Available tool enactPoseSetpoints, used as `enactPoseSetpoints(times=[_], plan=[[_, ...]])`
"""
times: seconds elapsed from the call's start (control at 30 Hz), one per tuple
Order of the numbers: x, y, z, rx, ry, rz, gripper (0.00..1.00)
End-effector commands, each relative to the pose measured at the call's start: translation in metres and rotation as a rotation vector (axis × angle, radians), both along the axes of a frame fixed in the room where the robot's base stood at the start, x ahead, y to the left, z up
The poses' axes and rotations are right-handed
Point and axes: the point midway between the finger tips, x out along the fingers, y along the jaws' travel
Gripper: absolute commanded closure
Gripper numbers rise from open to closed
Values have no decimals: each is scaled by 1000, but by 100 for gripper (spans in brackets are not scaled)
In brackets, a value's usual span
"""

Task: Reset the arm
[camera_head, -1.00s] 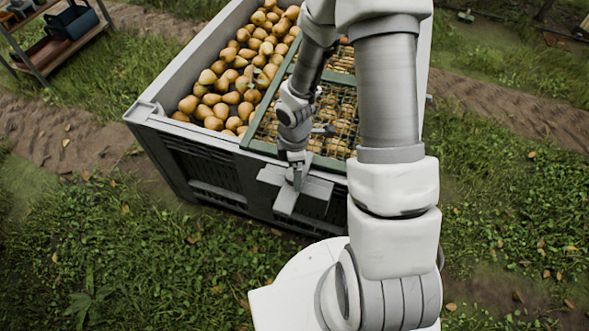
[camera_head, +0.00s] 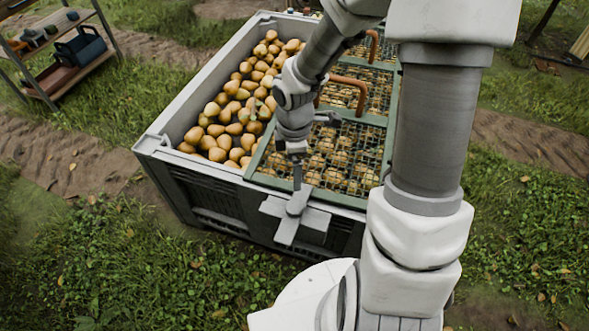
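My arm reaches up from my white base at the lower right and bends down over the crate. My gripper (camera_head: 297,180) points down at the near edge of the large grey crate (camera_head: 205,208), in front of its near wall. Its fingers look narrow and close together, but they are too small to tell open from shut. I see no pear at the fingers. A grey cross-shaped piece (camera_head: 288,226) shows just below the gripper, at the crate's near wall; I cannot tell whether they touch.
Pears (camera_head: 228,125) fill the crate's left side. A green-framed mesh lid (camera_head: 330,165) with brown handles (camera_head: 350,86) covers its right side, with pears beneath. A wooden shelf (camera_head: 75,85) with a dark blue box (camera_head: 80,48) stands at upper left. Grass surrounds the crate.

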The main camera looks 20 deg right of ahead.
Motion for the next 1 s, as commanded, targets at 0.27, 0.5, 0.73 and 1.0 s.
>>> enactPoseSetpoints(times=[0.27, 0.5, 0.73, 1.0], plan=[[0, 0, 0, 0, 0, 0, 8], [0, 0, 2, -3, -3, -5, 8], [-2, -8, 52, -68, -65, -148, 8], [-20, -12, 145, -103, -213, -472, 8]])
